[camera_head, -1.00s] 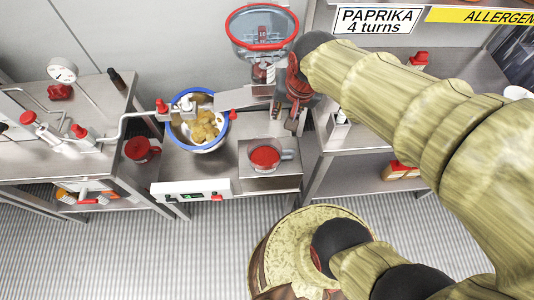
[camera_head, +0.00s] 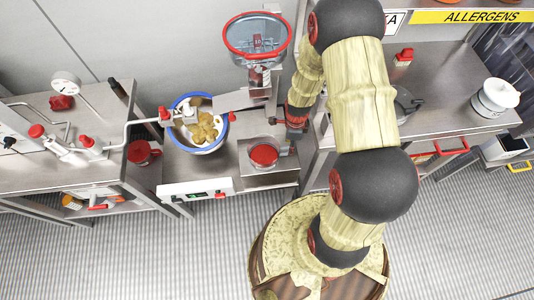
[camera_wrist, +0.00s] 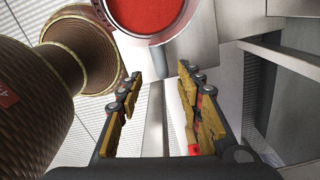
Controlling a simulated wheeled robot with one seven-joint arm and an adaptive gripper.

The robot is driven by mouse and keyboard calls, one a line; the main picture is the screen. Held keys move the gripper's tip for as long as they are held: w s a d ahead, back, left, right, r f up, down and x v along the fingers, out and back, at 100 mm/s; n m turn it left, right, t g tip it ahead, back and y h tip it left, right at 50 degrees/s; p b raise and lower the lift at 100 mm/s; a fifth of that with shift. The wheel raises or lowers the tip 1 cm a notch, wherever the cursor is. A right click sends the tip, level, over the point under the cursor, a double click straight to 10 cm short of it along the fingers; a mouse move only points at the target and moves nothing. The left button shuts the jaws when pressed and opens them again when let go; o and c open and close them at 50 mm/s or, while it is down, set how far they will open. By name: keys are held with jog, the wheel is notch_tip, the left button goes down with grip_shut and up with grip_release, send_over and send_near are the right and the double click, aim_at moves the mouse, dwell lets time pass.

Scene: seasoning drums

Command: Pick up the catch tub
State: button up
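What appears to be the catch tub (camera_head: 264,155) is a small round tub with a red surface inside. It stands on the metal scale-like platform below the hopper, and in the wrist view (camera_wrist: 147,12) it is cut off by the top edge. A short grey projection, perhaps its handle, points down from its rim between my fingers' directions. My gripper (camera_wrist: 161,76) is open and empty, with the tub just beyond its fingertips. In the head view my gripper (camera_head: 293,127) is above and right of the tub, partly hidden by my arm.
The clear hopper (camera_head: 258,40) with a red rim stands above the tub. A blue-rimmed bowl (camera_head: 171,133) of brownish food is to the left, near a pipe (camera_head: 128,125) with red fittings. The right bench (camera_head: 440,85) holds a white pot (camera_head: 495,98). The front floor is largely clear.

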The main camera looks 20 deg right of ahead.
jog(key=f+b, duration=0.1)
jog(key=f, duration=0.2)
jog(key=f+b, duration=0.1)
jog(key=f, duration=0.2)
jog(key=shift+d+f, duration=0.2)
jog(key=shift+f, duration=0.1)
jog(key=shift+c, duration=0.8)
jog(key=c, duration=0.7)
grip_shut()
